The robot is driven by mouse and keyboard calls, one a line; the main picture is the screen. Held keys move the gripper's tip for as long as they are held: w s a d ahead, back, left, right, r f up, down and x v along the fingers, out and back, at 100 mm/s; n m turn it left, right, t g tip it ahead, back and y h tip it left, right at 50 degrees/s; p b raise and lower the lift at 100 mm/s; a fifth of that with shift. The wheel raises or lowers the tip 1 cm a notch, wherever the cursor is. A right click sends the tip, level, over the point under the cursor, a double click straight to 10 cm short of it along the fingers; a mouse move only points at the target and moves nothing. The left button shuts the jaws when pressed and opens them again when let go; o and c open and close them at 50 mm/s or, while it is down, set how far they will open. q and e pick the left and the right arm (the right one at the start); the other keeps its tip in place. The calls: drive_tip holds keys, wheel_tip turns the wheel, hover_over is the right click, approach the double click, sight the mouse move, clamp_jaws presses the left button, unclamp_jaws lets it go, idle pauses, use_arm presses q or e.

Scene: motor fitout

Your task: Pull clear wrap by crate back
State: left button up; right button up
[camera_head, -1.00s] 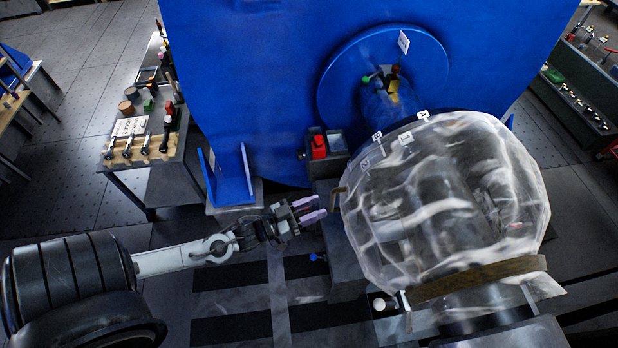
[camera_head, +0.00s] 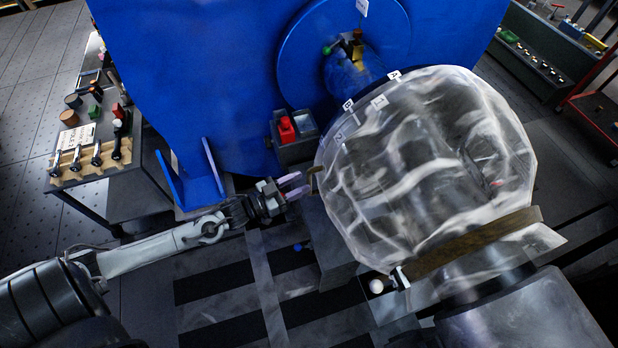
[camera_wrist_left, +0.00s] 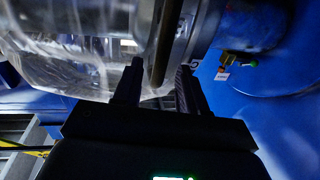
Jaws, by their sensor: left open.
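The clear wrap (camera_head: 425,165) is a crinkled, see-through cover around a large dark motor body, right of centre in the head view. It also shows at the upper left of the left wrist view (camera_wrist_left: 60,50). A small brownish tab (camera_head: 314,181) stands at its left edge, beside the crate (camera_head: 292,153) with a red item. My left gripper (camera_head: 297,187) is open, its fingertips close to that tab. In the left wrist view its fingers (camera_wrist_left: 160,88) sit either side of a dark narrow strip (camera_wrist_left: 164,45); contact cannot be told. My right gripper is not in view.
A brown band (camera_head: 470,243) crosses the wrap's lower end. A blue bracket (camera_head: 195,185) and a tool bench (camera_head: 140,195) stand to the left. The big blue housing (camera_head: 220,70) rises behind. A white round knob (camera_head: 376,286) sits below the wrap.

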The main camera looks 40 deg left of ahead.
sight(309, 178)
use_arm(q)
drive_tip(key=shift+x, duration=2.1)
clamp_jaws()
